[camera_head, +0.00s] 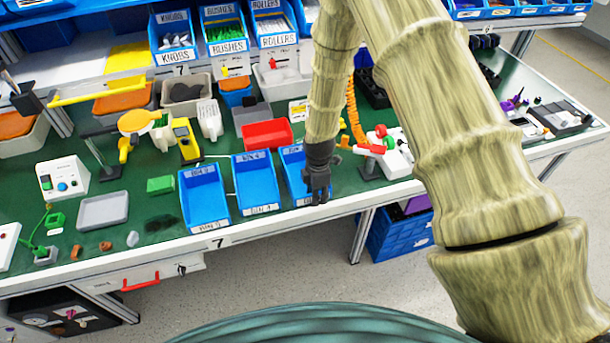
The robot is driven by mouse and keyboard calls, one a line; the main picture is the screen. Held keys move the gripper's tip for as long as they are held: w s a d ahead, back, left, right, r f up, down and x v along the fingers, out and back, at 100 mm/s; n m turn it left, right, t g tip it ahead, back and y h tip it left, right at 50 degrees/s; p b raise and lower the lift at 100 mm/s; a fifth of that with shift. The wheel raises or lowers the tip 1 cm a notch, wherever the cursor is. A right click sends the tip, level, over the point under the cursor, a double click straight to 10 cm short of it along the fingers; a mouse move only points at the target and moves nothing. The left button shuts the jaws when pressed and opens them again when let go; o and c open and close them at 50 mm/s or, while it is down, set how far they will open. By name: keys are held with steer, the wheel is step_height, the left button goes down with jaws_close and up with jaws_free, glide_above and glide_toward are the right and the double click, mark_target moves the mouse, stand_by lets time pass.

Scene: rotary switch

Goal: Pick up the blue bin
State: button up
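Three blue bins stand in a row near the front edge of the green bench: a left blue bin (204,188), a middle blue bin (255,178) and a right blue bin (294,168). Each has a white label on its front, and the left and middle ones look empty. My gripper (318,199) points down at the front right corner of the right bin and covers part of it. Its dark fingers overlap the bin's right side in the picture. I cannot tell whether they touch it or whether they are open or shut.
A red bin (267,134) lies behind the blue bins. A green block (160,185) and a grey tray (103,210) are to the left. A red and white device (388,152) stands to the right of my gripper. Labelled blue bins (224,32) sit on the shelf behind.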

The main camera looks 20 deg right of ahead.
jaws_close()
steer(key=shift+r, duration=0.15)
